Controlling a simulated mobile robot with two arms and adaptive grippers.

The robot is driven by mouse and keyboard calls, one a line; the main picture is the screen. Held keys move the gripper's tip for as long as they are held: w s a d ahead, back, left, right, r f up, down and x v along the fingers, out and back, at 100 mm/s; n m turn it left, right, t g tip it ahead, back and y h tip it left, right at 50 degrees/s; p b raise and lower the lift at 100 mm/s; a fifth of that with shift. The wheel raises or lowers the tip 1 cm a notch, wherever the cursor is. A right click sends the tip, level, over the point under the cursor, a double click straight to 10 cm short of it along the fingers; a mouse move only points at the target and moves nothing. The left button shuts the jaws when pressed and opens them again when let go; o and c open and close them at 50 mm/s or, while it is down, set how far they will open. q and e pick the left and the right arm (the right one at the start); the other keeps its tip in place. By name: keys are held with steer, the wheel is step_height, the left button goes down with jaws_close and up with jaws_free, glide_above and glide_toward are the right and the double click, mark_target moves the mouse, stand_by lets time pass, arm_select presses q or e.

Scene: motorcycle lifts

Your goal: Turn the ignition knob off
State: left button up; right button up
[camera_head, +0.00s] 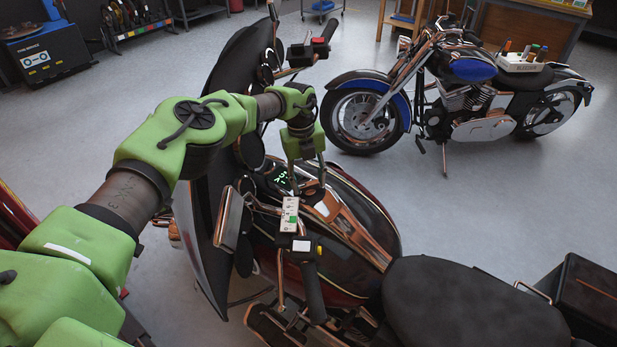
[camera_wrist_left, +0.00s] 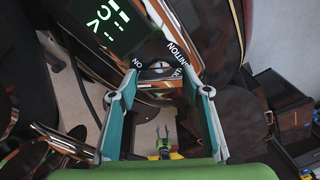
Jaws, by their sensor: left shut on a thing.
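The ignition knob (camera_wrist_left: 158,68) is a small silver part in the left wrist view, in a dark round surround on the motorcycle's console. White lettering reads ON and IGNITION around it; another word on the right is partly covered. My left gripper (camera_wrist_left: 160,80) is shut on the knob, one fingertip on each side. In the head view my left gripper (camera_head: 308,183) reaches down onto the console of the near motorcycle (camera_head: 380,222), and its fingers hide the knob. A lit green display (camera_head: 281,177) is beside it. My right gripper is not in view.
The handlebar switch box (camera_head: 290,215) and grip (camera_head: 313,290) are close below my left gripper. The dark windscreen (camera_head: 215,190) stands close to my left arm. A blue and black motorcycle (camera_head: 460,90) is parked behind.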

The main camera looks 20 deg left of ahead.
mark_target(302, 184)
arm_select(q)
steer(key=n+p, duration=0.2)
steer(key=n, duration=0.1)
steer(key=n+p, duration=0.1)
steer(key=n, duration=0.1)
steer(key=shift+a+r+p, duration=0.15)
steer(key=shift+r+p, duration=0.1)
steer(key=shift+p, duration=0.15)
steer(key=shift+f+n+t+p, duration=0.15)
steer(key=shift+n+t+p, duration=0.15)
steer(key=shift+n+p, duration=0.55)
steer(key=shift+n, duration=0.25)
steer(key=o, duration=1.1)
steer(key=shift+s, duration=0.1)
step_height(302, 184, up, 12)
steer(key=a, duration=0.1)
steer(key=shift+s+a, duration=0.2)
steer(key=shift+s, duration=0.2)
steer(key=shift+f, duration=0.15)
